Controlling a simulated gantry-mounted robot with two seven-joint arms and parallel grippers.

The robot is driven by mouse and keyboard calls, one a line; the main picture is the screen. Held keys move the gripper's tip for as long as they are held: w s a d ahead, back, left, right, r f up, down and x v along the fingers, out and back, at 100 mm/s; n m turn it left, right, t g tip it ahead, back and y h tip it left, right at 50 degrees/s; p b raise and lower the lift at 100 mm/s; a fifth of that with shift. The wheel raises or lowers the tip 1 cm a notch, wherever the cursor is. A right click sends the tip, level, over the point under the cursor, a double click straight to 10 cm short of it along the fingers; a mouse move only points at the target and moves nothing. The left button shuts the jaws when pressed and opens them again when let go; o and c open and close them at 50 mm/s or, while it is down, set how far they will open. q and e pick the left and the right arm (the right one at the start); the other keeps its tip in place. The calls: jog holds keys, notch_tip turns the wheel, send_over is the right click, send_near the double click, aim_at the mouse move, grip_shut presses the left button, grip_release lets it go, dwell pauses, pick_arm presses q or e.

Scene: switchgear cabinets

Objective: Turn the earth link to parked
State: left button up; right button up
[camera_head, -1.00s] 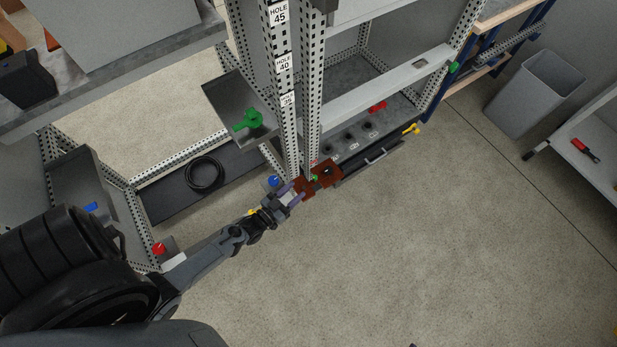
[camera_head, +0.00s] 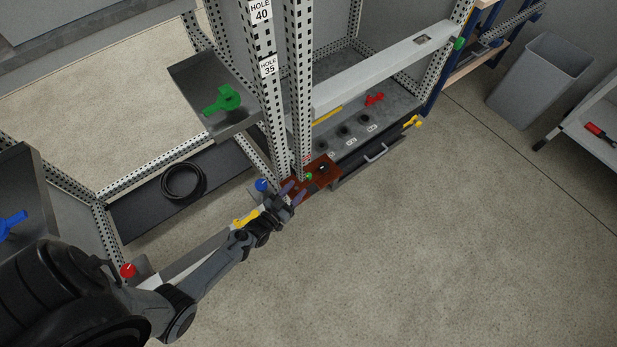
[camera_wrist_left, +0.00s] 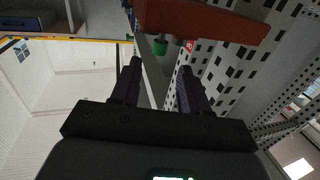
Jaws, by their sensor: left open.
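A red-brown block (camera_head: 325,168) sits at the foot of the perforated cabinet upright, with a small green part (camera_head: 308,176) and a dark opening on it. I cannot tell for sure which part is the earth link or how it is turned. My left gripper (camera_head: 293,190) is open and empty, just left of and in front of this block. In the left wrist view the two fingers (camera_wrist_left: 160,72) are apart, and the red-brown block (camera_wrist_left: 205,20) and the green part (camera_wrist_left: 160,47) lie beyond their tips. My right gripper is not in view.
Perforated uprights (camera_head: 268,100) stand close by the gripper. A blue knob (camera_head: 261,185) and a yellow handle (camera_head: 246,216) are near my left arm. A green handle (camera_head: 222,100) sits on a grey tray. A black cable coil (camera_head: 184,181) lies left.

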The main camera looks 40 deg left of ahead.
aim_at(307, 178)
pick_arm(q)
jog(key=w+b, duration=0.2)
jog(key=w, duration=0.4)
jog(key=shift+w+a+f+b, duration=0.1)
jog(key=shift+w+f+b, duration=0.05)
jog(key=shift+w+b, duration=0.2)
jog(key=shift+w, duration=0.7)
grip_shut()
